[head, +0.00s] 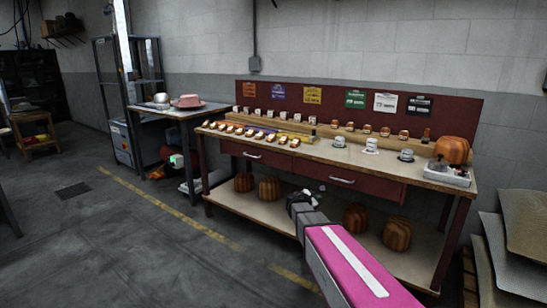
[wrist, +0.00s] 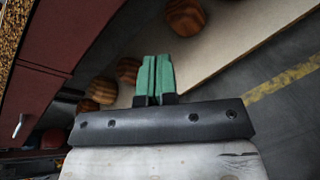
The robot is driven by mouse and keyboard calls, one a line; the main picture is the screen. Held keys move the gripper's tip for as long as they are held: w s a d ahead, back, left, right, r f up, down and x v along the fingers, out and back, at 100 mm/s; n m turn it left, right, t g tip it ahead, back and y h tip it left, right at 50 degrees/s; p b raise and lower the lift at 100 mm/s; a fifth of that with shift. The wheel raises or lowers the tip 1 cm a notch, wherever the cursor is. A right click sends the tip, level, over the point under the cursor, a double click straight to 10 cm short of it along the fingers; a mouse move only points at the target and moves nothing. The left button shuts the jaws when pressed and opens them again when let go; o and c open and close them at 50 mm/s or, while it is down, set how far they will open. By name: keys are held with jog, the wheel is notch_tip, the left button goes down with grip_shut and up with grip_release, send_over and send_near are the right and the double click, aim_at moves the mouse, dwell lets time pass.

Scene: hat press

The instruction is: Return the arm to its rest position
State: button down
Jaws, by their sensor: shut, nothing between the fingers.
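My arm reaches forward from the lower right of the head view, its pink link (head: 350,265) extended toward the front of the workbench (head: 205,133). My gripper shows at the centre of the wrist view, with two green fingers (wrist: 155,78) pressed together and nothing between them. In the head view the arm's dark end (head: 300,203) hangs in front of the bench's lower shelf; the fingers are too small to make out clearly there.
The bench top holds several small items, a wooden hat block (head: 453,150) and a white tray (head: 448,175). More wooden blocks (head: 397,234) stand on the lower shelf (head: 272,211). A side table (head: 180,112) holds a pink hat (head: 188,101). Open floor (head: 110,245) lies to the left.

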jog(key=s+d+f+m+g+y, duration=0.1)
jog(key=s+f+m+g+y, duration=0.2)
jog(key=s+m, duration=0.45)
jog(key=s+d+f+m+g+y, duration=0.1)
jog(key=s+f+m+g, duration=0.35)
jog(key=s, duration=0.65)
jog(key=s+a+f+m+g+y, duration=0.1)
jog(key=s+a+m+y, duration=0.2)
jog(key=s, duration=0.3)
jog(key=s+a+f+m+g+y, duration=0.1)
jog(key=s+a+m+y, duration=0.2)
jog(key=s+m, duration=0.3)
jog(key=shift+s+f+g+y, duration=0.2)
jog(key=shift+s+g+y, duration=0.15)
jog(key=shift+s+y, duration=0.15)
